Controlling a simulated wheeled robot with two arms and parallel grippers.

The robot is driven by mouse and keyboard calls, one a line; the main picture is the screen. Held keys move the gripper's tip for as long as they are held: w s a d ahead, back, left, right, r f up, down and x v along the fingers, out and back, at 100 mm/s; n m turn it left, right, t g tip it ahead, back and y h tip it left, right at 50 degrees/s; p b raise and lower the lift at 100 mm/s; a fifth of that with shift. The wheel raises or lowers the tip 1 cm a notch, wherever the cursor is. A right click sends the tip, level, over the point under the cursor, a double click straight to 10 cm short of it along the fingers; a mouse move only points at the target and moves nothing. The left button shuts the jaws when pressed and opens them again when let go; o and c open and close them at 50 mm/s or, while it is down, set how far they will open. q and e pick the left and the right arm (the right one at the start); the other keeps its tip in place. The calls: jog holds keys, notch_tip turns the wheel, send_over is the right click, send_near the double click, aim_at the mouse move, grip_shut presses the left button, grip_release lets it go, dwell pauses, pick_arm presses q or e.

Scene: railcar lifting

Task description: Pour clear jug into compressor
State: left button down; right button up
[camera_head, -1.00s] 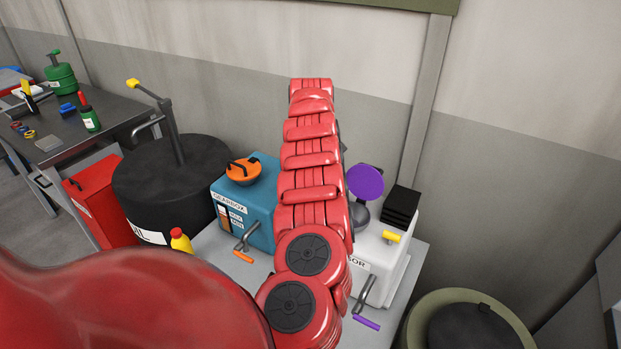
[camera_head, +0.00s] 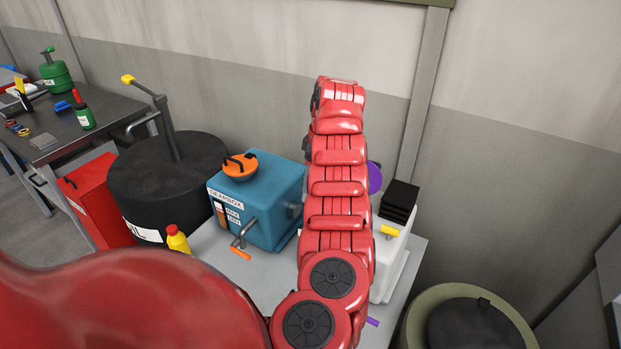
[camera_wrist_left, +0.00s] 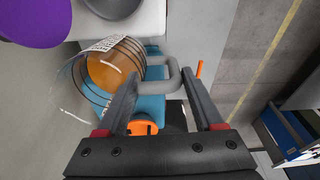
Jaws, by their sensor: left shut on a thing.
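My left gripper (camera_wrist_left: 161,78) is shut on the handle of the clear jug (camera_wrist_left: 100,70), a see-through container with an amber content and a printed label. The jug is held tilted in the wrist view, near the white compressor (camera_wrist_left: 147,22). The compressor's raised purple cap (camera_wrist_left: 32,18) and part of its grey filler (camera_wrist_left: 112,6) show at the top left. In the head view my left arm hides the jug, my gripper and most of the compressor (camera_head: 391,256); an edge of the purple cap (camera_head: 375,178) shows. My right gripper is out of view.
A teal gearbox (camera_head: 262,205) with an orange cap (camera_head: 240,167) stands left of the compressor on a grey stand (camera_head: 215,243). A dark round bin (camera_head: 475,325) stands right.

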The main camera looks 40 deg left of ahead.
pick_arm(q)
jog(key=shift+w+d+r+g+y+p, duration=0.2)
jog(key=shift+d+g+y+p, duration=0.1)
jog(key=shift+d+y+p, duration=0.3)
jog(key=shift+w+d+y+p, duration=0.15)
jog(key=shift+d+y+p, duration=0.35)
jog(key=shift+y+p, duration=0.35)
jog(key=shift+w+d+f+g+y+p, duration=0.15)
jog(key=shift+d+g+y+p, duration=0.4)
jog(key=shift+y+p, duration=0.7)
jog(key=shift+d+f+g+y+p, duration=0.25)
jog(key=shift+f+y+p, duration=0.25)
jog(key=shift+p, duration=0.85)
jog(key=shift+y+b, duration=0.3)
jog(key=shift+b, duration=0.1)
jog(key=shift+w+d+f+g+y+b, duration=0.2)
jog(key=shift+f+y+b, duration=0.55)
jog(key=shift+b, duration=1.45)
jog(key=shift+d+f+g+y+b, duration=0.3)
jog(key=shift+y+b, duration=0.65)
jog(key=shift+b, duration=1.25)
